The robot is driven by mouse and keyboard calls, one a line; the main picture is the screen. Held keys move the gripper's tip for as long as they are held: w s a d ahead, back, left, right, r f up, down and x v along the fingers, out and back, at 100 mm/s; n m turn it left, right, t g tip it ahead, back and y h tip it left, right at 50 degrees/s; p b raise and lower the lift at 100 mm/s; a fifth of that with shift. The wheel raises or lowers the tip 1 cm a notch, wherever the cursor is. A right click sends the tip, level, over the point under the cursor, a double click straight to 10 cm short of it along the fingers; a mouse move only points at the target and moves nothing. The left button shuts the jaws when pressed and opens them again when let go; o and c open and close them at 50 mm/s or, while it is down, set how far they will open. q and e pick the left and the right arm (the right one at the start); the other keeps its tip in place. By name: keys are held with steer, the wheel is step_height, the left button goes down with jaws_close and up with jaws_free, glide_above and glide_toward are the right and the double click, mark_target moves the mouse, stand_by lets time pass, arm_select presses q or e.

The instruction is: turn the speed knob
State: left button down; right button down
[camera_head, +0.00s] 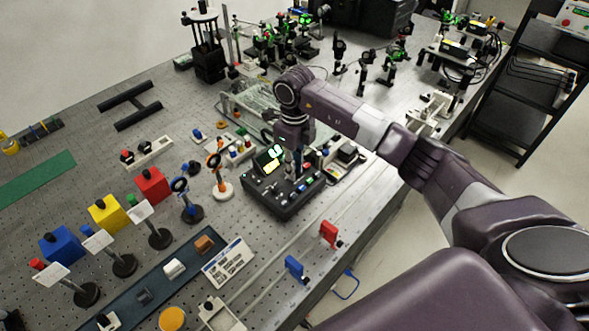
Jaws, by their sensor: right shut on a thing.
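A black control box (262,201) with a lit display (271,157) and several small knobs and buttons sits on the perforated bench (120,180), near the middle of the view. My right arm reaches in from the right, and my right gripper (297,171) points down at the box's top panel beside the display. It is shut on a small knob there, which the fingers mostly hide. I cannot read the label at that knob or tell its angle. My left gripper is not in view.
Red, yellow and blue blocks (152,186) and several small stands with white cards are at the left. A dark tray (150,293) and a printed card (228,262) lie in front. Optical mounts (365,70) crowd the back. A black shelf cart (528,95) stands at the right.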

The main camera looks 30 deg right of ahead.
steer(key=m+b, duration=0.1)
steer(key=m, duration=0.4)
steer(key=shift+m+b, duration=0.3)
steer(key=shift+b, duration=0.05)
steer(key=m+b, duration=0.1)
steer(key=m, duration=0.8)
steer(key=shift+r+m, duration=0.1)
steer(key=shift+m, duration=0.3)
steer(key=m, duration=0.5)
steer(key=shift+w+b, duration=0.1)
steer(key=shift+b, duration=0.25)
steer(key=shift+m, duration=0.3)
steer(key=c, duration=2.2)
jaws_free()
steer(key=shift+o, duration=0.2)
step_height(320, 180, up, 12)
